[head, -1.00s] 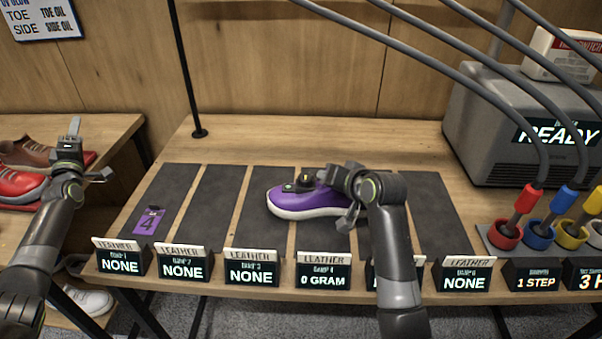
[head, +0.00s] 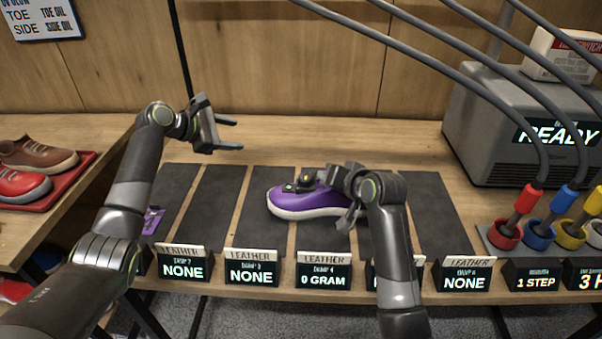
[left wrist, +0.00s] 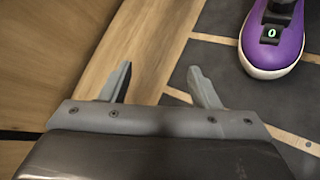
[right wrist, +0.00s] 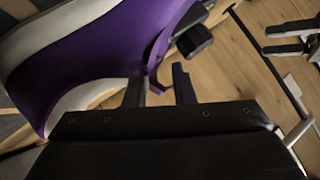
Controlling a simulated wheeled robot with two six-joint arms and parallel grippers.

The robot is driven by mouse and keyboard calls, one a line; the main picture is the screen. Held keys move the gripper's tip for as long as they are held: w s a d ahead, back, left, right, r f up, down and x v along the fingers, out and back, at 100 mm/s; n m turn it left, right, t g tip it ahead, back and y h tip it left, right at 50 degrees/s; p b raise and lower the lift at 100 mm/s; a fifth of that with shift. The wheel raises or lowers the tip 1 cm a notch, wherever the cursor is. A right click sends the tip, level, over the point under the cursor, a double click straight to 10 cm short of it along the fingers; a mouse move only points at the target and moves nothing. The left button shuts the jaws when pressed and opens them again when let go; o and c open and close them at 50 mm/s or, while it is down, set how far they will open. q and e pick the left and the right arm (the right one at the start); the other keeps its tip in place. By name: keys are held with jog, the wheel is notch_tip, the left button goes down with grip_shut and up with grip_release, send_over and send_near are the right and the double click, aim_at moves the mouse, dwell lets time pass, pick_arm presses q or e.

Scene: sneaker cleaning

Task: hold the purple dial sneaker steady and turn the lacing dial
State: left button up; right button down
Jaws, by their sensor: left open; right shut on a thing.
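The purple sneaker (head: 297,202) with a white sole lies on a dark mat in the middle of the bench, toe to the left. A black lacing dial part (head: 306,179) sits on its top; the left wrist view shows a lit "0" on the sneaker's black unit (left wrist: 271,33). My right gripper (head: 345,192) is shut on the heel end of the sneaker; in the right wrist view its fingers (right wrist: 160,88) are at the purple upper. My left gripper (head: 232,134) is open and empty, above the bench, left of and behind the sneaker, apart from it.
Dark mats (head: 215,205) lie in a row with labelled displays (head: 250,272) along the front edge. A grey machine (head: 520,125) reading READY stands at the right, with coloured cups (head: 537,236) and hanging cables. The back of the bench is clear.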

aim_at(303, 174)
pick_arm(q)
jog(key=s+d+r+g, duration=0.3)
jog(key=s+d+g, duration=0.4)
jog(key=s+d, duration=0.25)
jog(key=x, duration=1.2)
jog(key=shift+w+d, duration=0.2)
jog(key=shift+d, duration=0.15)
jog(key=c, duration=1)
jog(key=shift+w+a+m+g, duration=0.1)
jog(key=shift+w+m+g, duration=0.1)
jog(key=shift+m+g, duration=0.75)
jog(key=shift+w+m+g, duration=0.2)
jog(key=shift+m+g, duration=0.45)
jog(key=shift+m, duration=0.9)
jog(key=o, duration=1)
jog(key=shift+s+g, duration=0.15)
jog(key=shift+g, duration=0.15)
